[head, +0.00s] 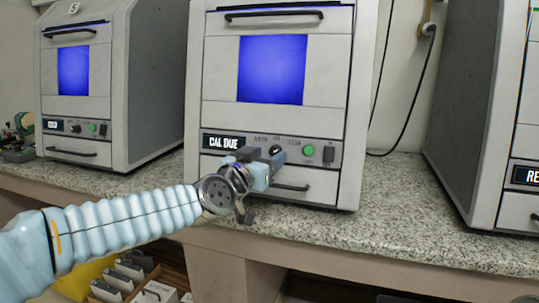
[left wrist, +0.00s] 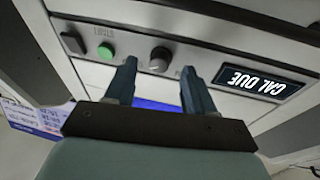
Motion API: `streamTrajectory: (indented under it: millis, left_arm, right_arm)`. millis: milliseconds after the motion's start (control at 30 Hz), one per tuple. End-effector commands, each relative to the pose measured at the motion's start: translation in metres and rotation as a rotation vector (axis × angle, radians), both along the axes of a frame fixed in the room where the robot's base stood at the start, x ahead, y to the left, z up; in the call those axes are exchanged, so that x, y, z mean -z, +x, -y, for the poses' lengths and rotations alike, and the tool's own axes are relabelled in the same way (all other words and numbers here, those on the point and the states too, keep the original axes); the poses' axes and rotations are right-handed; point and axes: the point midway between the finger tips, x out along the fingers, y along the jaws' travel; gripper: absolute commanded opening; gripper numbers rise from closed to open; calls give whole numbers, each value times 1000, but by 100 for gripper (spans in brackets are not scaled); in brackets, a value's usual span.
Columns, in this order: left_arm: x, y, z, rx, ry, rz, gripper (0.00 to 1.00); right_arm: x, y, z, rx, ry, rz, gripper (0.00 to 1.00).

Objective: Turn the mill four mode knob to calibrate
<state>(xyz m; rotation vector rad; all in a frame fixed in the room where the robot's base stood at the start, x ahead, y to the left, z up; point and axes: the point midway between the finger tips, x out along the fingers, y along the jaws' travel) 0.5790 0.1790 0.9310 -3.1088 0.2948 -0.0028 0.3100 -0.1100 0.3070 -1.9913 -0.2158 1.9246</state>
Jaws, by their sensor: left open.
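The mill (head: 222,80) in the middle of the head view has a blue window and a display (head: 223,142) reading CAL DUE. No number shows on it. My left gripper (head: 270,163) is in front of the panel at the knob. In the left wrist view, its open fingers (left wrist: 159,78) point at the panel with the knob between their tips; contact cannot be told. The knob's pointer direction is not clear.
A green button (head: 308,151) and a black switch (head: 328,154) sit right of the knob. A drawer handle (head: 291,187) is below. Another mill (head: 75,105) stands left, and one (head: 480,90) right. The granite counter (head: 400,210) is clear between them. Boxes lie under it.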

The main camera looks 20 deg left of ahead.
Motion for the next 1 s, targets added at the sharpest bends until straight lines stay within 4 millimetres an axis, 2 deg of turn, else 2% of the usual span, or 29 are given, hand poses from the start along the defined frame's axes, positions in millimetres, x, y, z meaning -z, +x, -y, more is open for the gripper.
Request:
streamTrajectory:
  millis: [167, 467, 800, 1000]
  left_arm:
    - [0, 15, 3, 0, 0, 0, 54]
    - [0, 17, 3, 0, -1, 0, 54]
    - [0, 17, 3, 0, -1, 0, 2]
    - [0, 17, 3, -1, -9, -1, 0]
  right_arm:
    - [-1, 0, 0, 0, 0, 0, 43]
    - [-1, 0, 0, 0, 0, -1, 43]
    - [-1, 0, 0, 0, 0, 0, 43]
    - [-1, 0, 0, 0, 0, 0, 43]
